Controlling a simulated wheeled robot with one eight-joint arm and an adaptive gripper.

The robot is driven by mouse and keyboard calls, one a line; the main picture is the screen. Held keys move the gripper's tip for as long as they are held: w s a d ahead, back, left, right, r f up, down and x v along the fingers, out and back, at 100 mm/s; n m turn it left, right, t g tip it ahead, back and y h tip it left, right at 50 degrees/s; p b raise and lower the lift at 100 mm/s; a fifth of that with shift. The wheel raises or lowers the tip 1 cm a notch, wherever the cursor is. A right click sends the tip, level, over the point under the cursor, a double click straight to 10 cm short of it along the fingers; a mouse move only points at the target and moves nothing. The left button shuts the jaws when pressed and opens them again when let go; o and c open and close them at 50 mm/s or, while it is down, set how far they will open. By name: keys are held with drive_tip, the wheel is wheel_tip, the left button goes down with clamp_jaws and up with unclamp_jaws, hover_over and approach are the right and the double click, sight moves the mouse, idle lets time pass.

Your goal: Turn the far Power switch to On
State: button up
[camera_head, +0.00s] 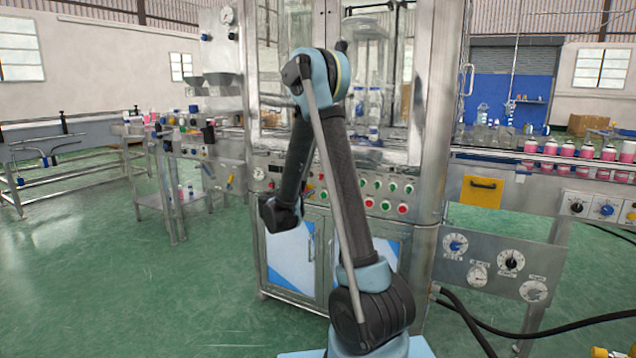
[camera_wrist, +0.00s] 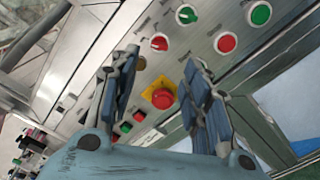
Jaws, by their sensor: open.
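The wrist view shows my gripper (camera_wrist: 165,70) open and empty, its two fingers pointing at a steel control panel (camera_wrist: 205,55). Labels are too small to read, so I cannot tell which is the far Power switch. A red emergency button on a yellow plate (camera_wrist: 161,97) shows between the fingers. In the head view the panel (camera_head: 415,197) is on the steel cabinet, and my arm hides part of it.
A red button (camera_wrist: 225,43) and a green button (camera_wrist: 260,13) sit right of the switches. Smaller buttons (camera_wrist: 139,115) show low between the fingers. The head view shows a cart (camera_head: 172,193) at left, pink cans (camera_head: 588,150) at right and open green floor (camera_head: 120,285).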

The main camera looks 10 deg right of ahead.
drive_tip(key=x, duration=1)
drive_tip(key=shift+w+d, duration=0.15)
drive_tip(key=shift+w, duration=0.1)
drive_tip(key=shift+c, duration=0.5)
clamp_jaws()
